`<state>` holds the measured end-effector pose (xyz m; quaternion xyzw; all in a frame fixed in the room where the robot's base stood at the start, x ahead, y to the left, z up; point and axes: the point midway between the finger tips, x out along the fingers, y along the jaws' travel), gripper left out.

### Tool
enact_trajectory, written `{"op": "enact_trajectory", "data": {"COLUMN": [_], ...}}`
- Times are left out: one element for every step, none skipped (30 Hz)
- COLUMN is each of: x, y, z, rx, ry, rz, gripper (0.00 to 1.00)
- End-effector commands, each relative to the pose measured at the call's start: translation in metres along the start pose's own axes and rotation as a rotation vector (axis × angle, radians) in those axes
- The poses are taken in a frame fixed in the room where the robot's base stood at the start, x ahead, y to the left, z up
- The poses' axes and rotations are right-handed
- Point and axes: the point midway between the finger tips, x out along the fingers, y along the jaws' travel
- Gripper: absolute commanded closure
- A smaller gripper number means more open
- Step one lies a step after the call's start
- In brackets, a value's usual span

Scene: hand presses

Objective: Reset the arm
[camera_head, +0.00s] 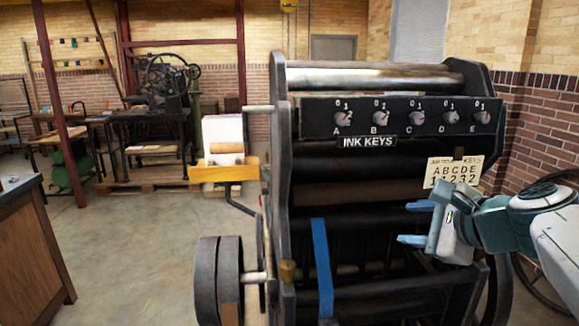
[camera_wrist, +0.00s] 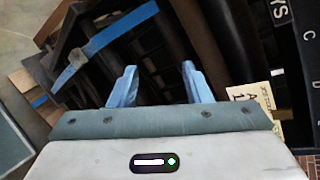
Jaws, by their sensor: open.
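My gripper (camera_head: 412,223) is in front of the right side of the large black press (camera_head: 350,215), its two blue fingers pointing left. The fingers are apart with nothing between them. In the wrist view my gripper (camera_wrist: 160,70) is also open and empty, with dark rollers behind it. My arm reaches in from the right edge of the head view. Whether the fingers touch the press, I cannot tell.
The press carries an INK KEYS panel (camera_head: 400,118) with knobs A to E. A card (camera_head: 452,173) with letters and numbers is just above my gripper. A blue strip (camera_head: 322,268) hangs on the press. Open floor (camera_head: 140,240) lies left.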

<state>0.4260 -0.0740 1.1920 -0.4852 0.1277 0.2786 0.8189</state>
Motion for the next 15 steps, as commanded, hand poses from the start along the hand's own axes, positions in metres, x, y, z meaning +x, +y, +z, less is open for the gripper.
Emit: {"op": "enact_trajectory", "data": {"x": [0.009,0.014,0.019,0.021,0.023,0.024,0.024,0.024,0.022,0.020,0.018,0.015,0.013,0.011,0.008], "y": [0.025,0.042,0.064,0.080,0.095,0.115,0.130,0.143,0.160,0.171,0.181,0.193,0.200,0.206,0.213], "z": [0.009,0.011,0.013,0.014,0.015,0.015,0.015,0.014,0.012,0.010,0.007,0.004,0.002,0.000,-0.003], "rx": [-0.138,-0.228,-0.352,-0.447,-0.543,-0.672,-0.769,-0.867,-0.993,-1.083,-1.169,-1.277,-1.350,-1.416,-1.495], "ry": [0.009,0.016,0.019,0.020,0.017,0.009,0.001,-0.010,-0.026,-0.040,-0.055,-0.076,-0.091,-0.106,-0.123], "rz": [0.095,0.152,0.228,0.284,0.340,0.414,0.470,0.523,0.591,0.638,0.685,0.741,0.777,0.811,0.850], "gripper": [0.56,0.56,0.56,0.56,0.56,0.56,0.56,0.56,0.56,0.56,0.56,0.56,0.56,0.56,0.56]}}
